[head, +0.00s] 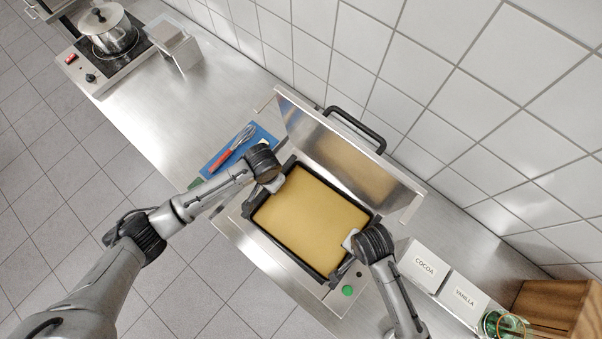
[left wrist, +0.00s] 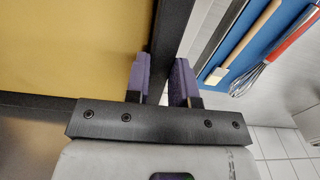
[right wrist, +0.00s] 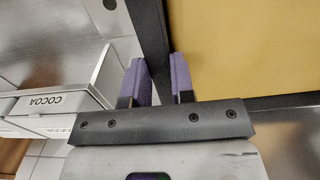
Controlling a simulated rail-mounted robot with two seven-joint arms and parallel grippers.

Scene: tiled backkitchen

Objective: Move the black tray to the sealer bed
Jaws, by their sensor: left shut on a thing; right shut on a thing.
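The black tray (head: 259,214), filled with a flat yellow-tan layer, is at the sealer bed (head: 262,241), below the raised steel lid (head: 340,150) with its black handle. I cannot tell whether it rests fully on the bed. My left gripper (head: 274,183) is shut on the tray's left rim; the left wrist view shows the rim (left wrist: 162,45) between its purple pads (left wrist: 160,80). My right gripper (head: 351,242) is shut on the right rim; the right wrist view shows that rim (right wrist: 150,35) between the pads (right wrist: 158,80).
A blue mat (head: 221,148) with a red-handled whisk (head: 236,145) and a brush lies left of the sealer. Boxes labelled COCOA (head: 424,268) and VANILLA (head: 464,298) stand at the right. A green button (head: 347,290) is on the sealer's front. A pot (head: 108,30) sits on a hob far left.

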